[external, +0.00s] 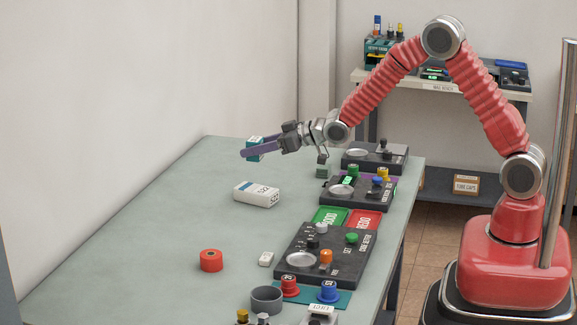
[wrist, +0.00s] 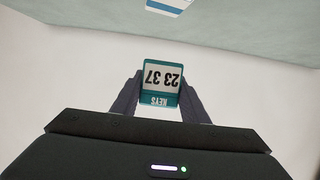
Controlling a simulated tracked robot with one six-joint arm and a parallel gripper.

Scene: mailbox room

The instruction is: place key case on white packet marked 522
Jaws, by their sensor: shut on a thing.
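My gripper (external: 250,149) is shut on the key case (external: 255,143), a small teal box, and holds it in the air above the table. The white packet (external: 256,194) with a blue stripe lies on the table, below my gripper in the external view. Part of the packet (wrist: 168,5) shows at the top edge of the wrist view, apart from the case. Its number is too small to read surely.
The table left of the packet is clear.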

